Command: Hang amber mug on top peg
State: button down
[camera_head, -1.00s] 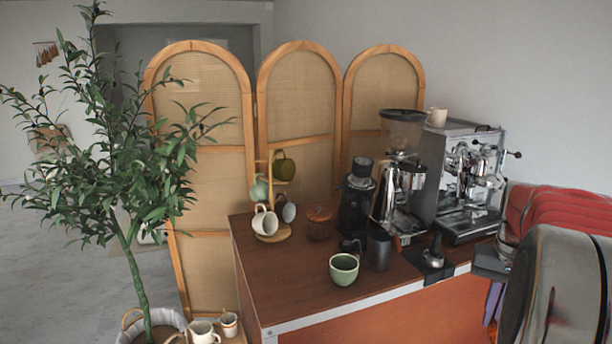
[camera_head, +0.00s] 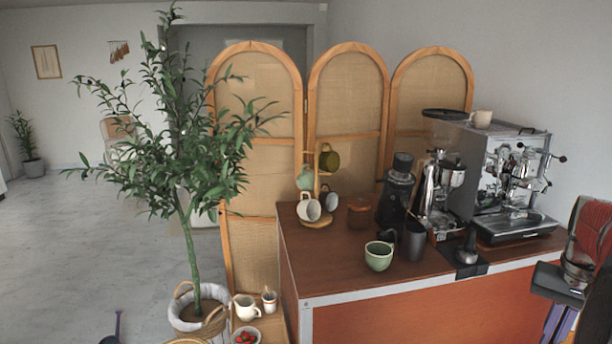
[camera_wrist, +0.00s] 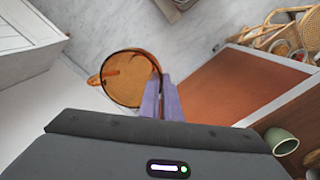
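The amber mug (camera_wrist: 130,80) is translucent orange, with its round opening facing the wrist camera and its handle to the left. My gripper (camera_wrist: 164,98) has its two purple fingers close together at the mug's right wall, gripping it there. In the head view my gripper (camera_head: 560,324) is at the lower right, right of the cart; I cannot make out the mug there. The wooden mug tree (camera_head: 317,223) stands at the counter's back left. It bears an olive mug (camera_head: 329,161) high up, a sage mug (camera_head: 305,179), a white mug (camera_head: 308,209) and a grey mug (camera_head: 330,201). The top peg is too small to tell clearly.
A green cup (camera_head: 379,256), a dark cup (camera_head: 414,242), a brown jar (camera_head: 360,213), a grinder (camera_head: 396,195) and an espresso machine (camera_head: 510,185) stand on the counter (camera_head: 325,265). A potted tree (camera_head: 190,250) is left of it. The front left counter is clear.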

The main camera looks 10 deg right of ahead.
jog(key=w+a+f+n, duration=0.2)
jog(key=w+a+f, duration=0.3)
jog(key=w, duration=0.4)
jog(key=w+a+f+n, duration=0.2)
jog(key=w+a+f, duration=0.1)
jog(key=w+a, duration=0.4)
jog(key=w+a+f+n, duration=0.2)
jog(key=a, duration=0.6)
jog(key=w+a+f+n, duration=0.1)
jog(key=w+a+f, duration=0.2)
jog(key=a, duration=0.6)
jog(key=w+a+f+n, duration=0.2)
jog(key=w+a, duration=0.1)
jog(key=a, duration=0.5)
jog(key=shift+a+f+n, duration=0.3)
jog(key=shift+a+f, duration=0.1)
jog(key=shift+w, duration=0.1)
